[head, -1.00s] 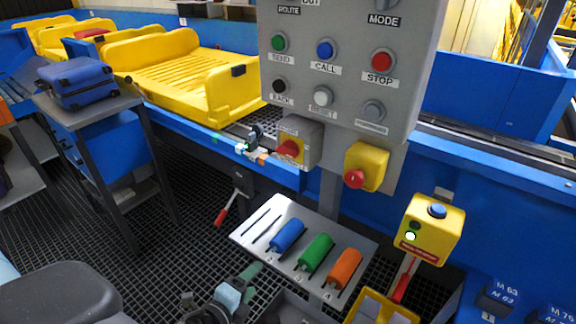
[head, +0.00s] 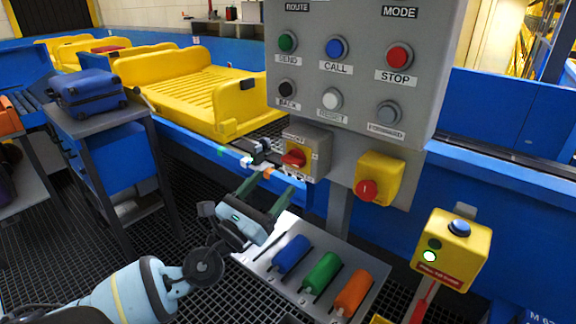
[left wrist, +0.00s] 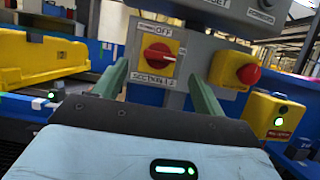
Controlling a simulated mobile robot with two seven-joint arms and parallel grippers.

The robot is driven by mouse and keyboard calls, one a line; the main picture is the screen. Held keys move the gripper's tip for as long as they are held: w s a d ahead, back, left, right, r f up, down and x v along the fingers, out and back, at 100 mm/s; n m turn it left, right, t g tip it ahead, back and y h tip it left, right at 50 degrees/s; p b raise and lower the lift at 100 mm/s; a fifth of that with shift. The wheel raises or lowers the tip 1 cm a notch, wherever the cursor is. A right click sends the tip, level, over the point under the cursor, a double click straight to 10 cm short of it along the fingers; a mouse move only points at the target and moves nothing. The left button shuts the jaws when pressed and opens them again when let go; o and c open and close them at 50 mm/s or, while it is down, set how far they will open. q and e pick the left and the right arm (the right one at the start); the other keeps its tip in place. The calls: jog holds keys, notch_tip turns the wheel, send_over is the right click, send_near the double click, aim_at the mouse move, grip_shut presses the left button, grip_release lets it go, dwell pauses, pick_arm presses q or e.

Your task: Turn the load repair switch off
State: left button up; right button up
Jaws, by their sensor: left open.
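The switch is a red rotary handle (head: 294,158) on a yellow plate, fixed to a small grey box (head: 322,142) below the control panel. In the left wrist view the red handle (left wrist: 158,57) lies nearly horizontal, with "OFF" lettered above it and a label below that is too small to read surely. My left gripper (head: 277,180) is open and empty, just in front of and below the switch box. In the left wrist view its green fingers (left wrist: 158,72) stand on either side of the switch, apart from the handle. My right gripper is not in view.
A yellow box with a red mushroom button (head: 366,190) sits right of the switch. The grey panel (head: 430,60) with several buttons hangs above. Blue, green and orange handles (head: 322,272) stand on a plate below. A yellow tray (head: 190,95) rests on the conveyor at left.

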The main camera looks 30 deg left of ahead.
aim_at(290, 163)
pick_arm(q)
jog(key=shift+p+x, duration=0.7)
jog(key=shift+x, duration=2.85)
jog(key=shift+f, duration=0.1)
jog(key=c, duration=1)
